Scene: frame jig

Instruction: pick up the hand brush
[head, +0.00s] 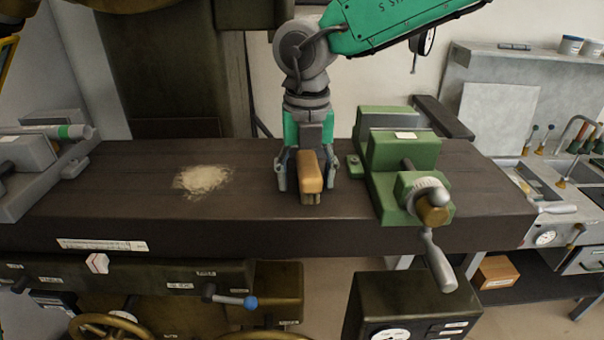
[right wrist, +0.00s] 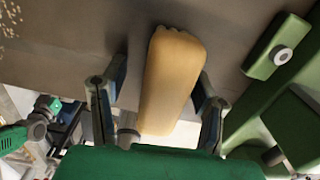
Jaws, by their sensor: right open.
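The hand brush (head: 310,172) has a tan wooden body and lies on the dark workbench near its front edge. My right gripper (head: 306,180) is over it from above, with one finger on each side. In the right wrist view the brush (right wrist: 171,80) lies lengthwise between the fingers of my right gripper (right wrist: 160,98). The fingers are spread, with a gap visible on both sides of the brush. The brush's underside is mostly hidden.
A green vise (head: 402,155) with a crank handle stands close right of the brush. A pile of pale shavings (head: 203,179) lies to the left on the workbench (head: 130,205). A grey clamp (head: 35,170) is at the far left. The bench between shavings and brush is clear.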

